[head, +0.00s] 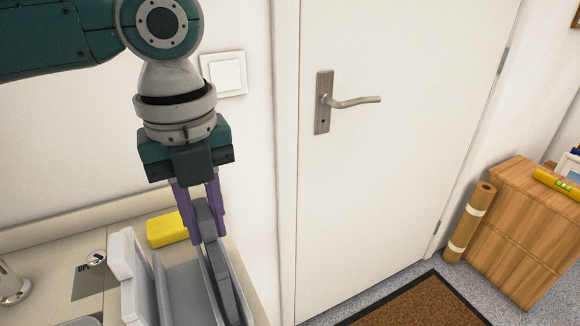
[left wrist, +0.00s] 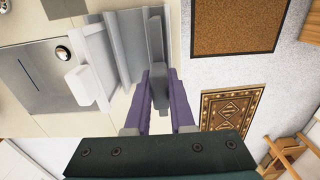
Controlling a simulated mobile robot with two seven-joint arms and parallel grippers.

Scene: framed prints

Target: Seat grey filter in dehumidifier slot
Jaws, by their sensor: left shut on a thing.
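My left gripper (head: 207,232) has purple fingers and is shut on the dark grey filter (head: 223,280), a narrow upright slab. The filter extends from the fingers toward the bottom of the head view. The light grey dehumidifier (head: 178,285) stands below, with tall walls and open channels. The filter overlaps its right-hand channel; I cannot tell how deep it sits. In the left wrist view, the filter (left wrist: 156,45) runs up from between the fingertips (left wrist: 159,85), beside the pale dehumidifier walls (left wrist: 125,50). My right gripper is not in view.
A yellow block (head: 167,229) lies on the counter behind the dehumidifier. A white upright piece (head: 127,262) stands at left, near a metal tap (head: 12,287). A closed white door (head: 390,150) is at right, with a brown doormat (head: 420,303) on the floor.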

